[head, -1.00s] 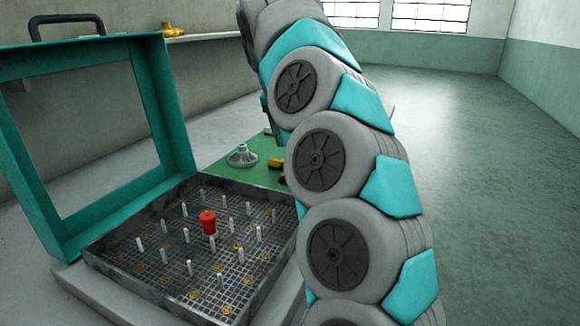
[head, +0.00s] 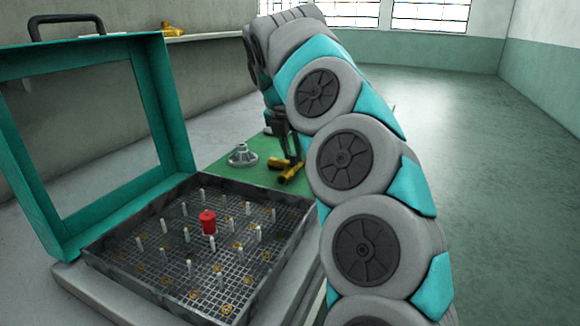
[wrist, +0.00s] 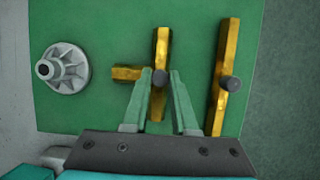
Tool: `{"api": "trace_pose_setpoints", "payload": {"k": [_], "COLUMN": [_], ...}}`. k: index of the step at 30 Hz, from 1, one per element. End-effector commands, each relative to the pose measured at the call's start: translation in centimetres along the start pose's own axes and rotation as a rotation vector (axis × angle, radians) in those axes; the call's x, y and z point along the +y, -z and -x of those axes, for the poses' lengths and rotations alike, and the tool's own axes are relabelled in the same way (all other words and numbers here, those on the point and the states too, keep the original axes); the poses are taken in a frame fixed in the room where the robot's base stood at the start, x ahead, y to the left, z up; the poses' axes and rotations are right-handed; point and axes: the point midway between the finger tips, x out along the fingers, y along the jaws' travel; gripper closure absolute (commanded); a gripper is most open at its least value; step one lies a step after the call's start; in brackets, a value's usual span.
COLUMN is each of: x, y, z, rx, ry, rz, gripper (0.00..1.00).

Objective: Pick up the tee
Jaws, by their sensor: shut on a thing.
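The tee (wrist: 162,45) is a brass T-shaped fitting, with a straight run and a branch to the left in the wrist view. My gripper (wrist: 161,75) has its green fingers on either side of the tee's run, near the branch, and is shut on it. A dark knob shows between the fingertips. In the head view my gripper (head: 292,152) points down over brass pieces at the green mat. I cannot tell whether the tee is clear of the mat.
A straight brass bar with a dark knob (wrist: 219,105) lies close right of my gripper. A grey flanged part (wrist: 63,68) stands left on the green mat (wrist: 90,112). A pegged mesh tray (head: 270,262) with a red piece (head: 208,222) and an open teal lid (head: 182,130) are nearer.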

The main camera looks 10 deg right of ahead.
Motion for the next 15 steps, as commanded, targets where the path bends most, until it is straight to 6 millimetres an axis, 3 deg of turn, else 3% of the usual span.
{"api": "trace_pose_setpoints", "payload": {"k": [3, 15], "x": [0.01, 0.01], "y": [0.00, 0.01], "z": [0.00, 0.00], "rx": [0.000, 0.000], "ry": [0.000, 0.000], "rz": [0.000, 0.000], "gripper": [0.99, 1.00]}}
